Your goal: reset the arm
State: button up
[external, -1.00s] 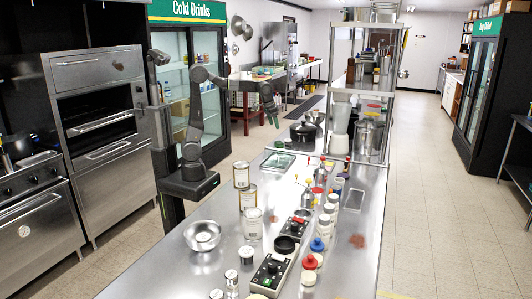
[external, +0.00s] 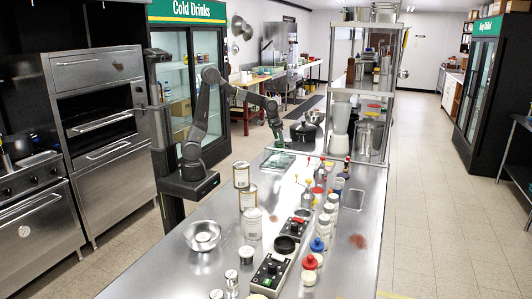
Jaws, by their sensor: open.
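My arm rises from its mount at the left edge of the steel counter (external: 215,248), bends at the elbow and reaches right. My gripper (external: 280,143) is at the end of the arm, pointing down, above the far left part of the counter near a flat glass-like tray (external: 278,161). It is small in the picture. It is open and I see nothing held in it.
A metal bowl (external: 203,236), a black control box (external: 270,274) and several bottles and jars fill the near counter. A dark pot (external: 303,133), a blender (external: 340,127) and a steel shelf (external: 361,95) stand farther back.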

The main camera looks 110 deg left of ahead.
jog(key=shift+r, duration=0.7)
